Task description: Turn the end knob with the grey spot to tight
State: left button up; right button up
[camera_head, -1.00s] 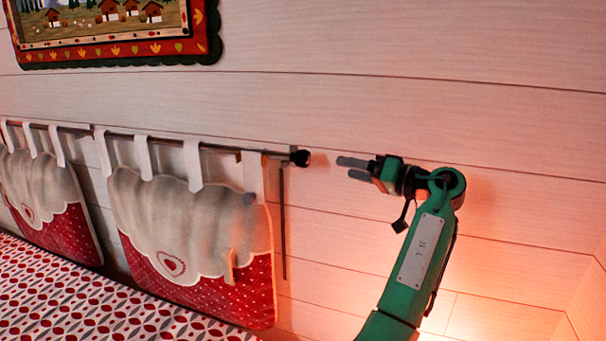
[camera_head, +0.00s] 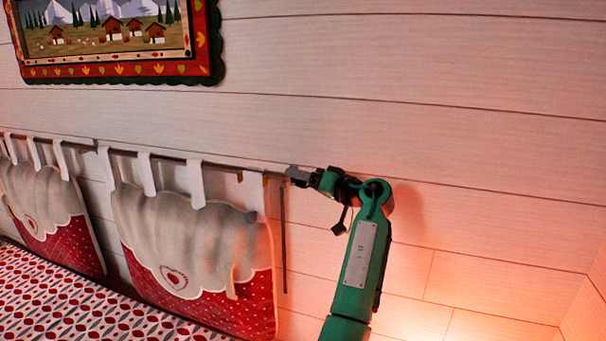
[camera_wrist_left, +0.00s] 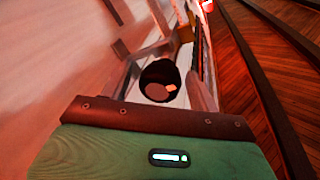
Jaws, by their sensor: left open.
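The end knob (camera_wrist_left: 152,72) is dark and round, with a small light spot on its face, in the middle of the left wrist view. It sits at the right end of the thin curtain-like rod (camera_head: 225,166) on the wall. In the head view the fingers cover the knob. My left gripper (camera_head: 293,175) is at the rod's end, its fingers pointing left along the wall. In the left wrist view its open fingers stand on either side of the knob; I cannot tell if they touch it. My right gripper is not in view.
Cream-and-red cushions (camera_head: 195,245) hang from the rod by white loops. A thin dark strip (camera_head: 284,240) hangs just below the gripper. A framed picture (camera_head: 120,68) is above left. The patterned bed (camera_head: 70,300) lies below. The wall at right is clear.

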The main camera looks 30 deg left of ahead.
pick_arm(q)
jog(key=shift+a, duration=0.15)
jog(key=c, duration=1)
jog(key=shift+o, duration=0.2)
jog(key=shift+m, duration=0.8)
jog(key=o, duration=1)
jog(key=shift+c, duration=0.2)
